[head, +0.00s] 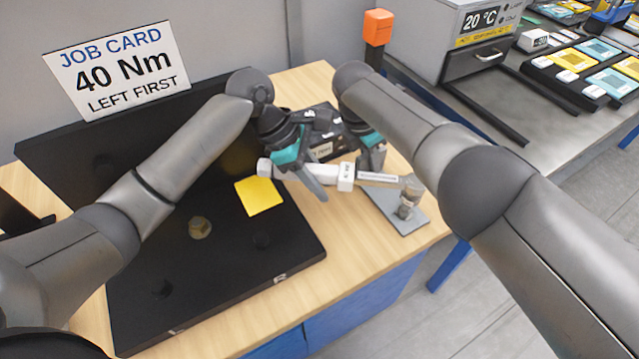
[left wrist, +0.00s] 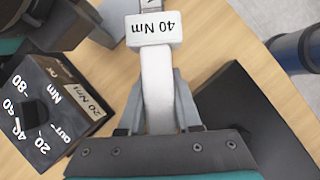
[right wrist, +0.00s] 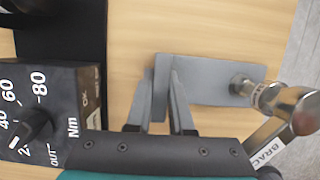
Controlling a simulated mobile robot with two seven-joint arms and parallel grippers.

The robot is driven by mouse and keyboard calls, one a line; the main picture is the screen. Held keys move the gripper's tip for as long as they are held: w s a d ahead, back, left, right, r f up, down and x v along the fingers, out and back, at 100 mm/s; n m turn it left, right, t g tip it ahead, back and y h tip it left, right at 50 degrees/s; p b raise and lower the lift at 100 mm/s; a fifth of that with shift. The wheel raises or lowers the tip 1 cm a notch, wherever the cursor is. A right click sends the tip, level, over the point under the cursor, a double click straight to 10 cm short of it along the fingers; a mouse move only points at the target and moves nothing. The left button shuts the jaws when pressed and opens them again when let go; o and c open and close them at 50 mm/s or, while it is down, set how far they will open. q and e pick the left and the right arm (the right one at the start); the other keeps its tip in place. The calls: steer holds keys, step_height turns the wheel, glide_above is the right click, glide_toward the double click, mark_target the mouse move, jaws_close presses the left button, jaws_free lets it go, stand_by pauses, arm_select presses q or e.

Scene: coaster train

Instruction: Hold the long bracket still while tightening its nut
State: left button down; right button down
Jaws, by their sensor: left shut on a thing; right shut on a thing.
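The long bracket (right wrist: 215,80) is a flat grey plate with an upturned end, lying on the wooden bench; it also shows in the head view (head: 412,221). My right gripper (right wrist: 170,95) is shut on its upturned end. The torque wrench (head: 320,174) has a white handle and a collar reading 40 Nm (left wrist: 153,30). My left gripper (left wrist: 160,105) is shut on the handle. The wrench head (head: 411,184) is over the bracket's far-right end, its socket (head: 405,209) pointing down. The nut is hidden there; I cannot tell if the socket is fully seated.
A dial box (right wrist: 50,110) marked in Nm stands close beside both grippers. A job card (head: 120,70) reads 40 Nm, left first.

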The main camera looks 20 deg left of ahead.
steer(key=c, duration=0.7)
jaws_free()
steer(key=shift+r, duration=0.1)
steer(key=v, duration=1.1)
steer(key=shift+a+r, duration=0.1)
steer(key=shift+r, duration=0.3)
steer(key=shift+s, duration=0.1)
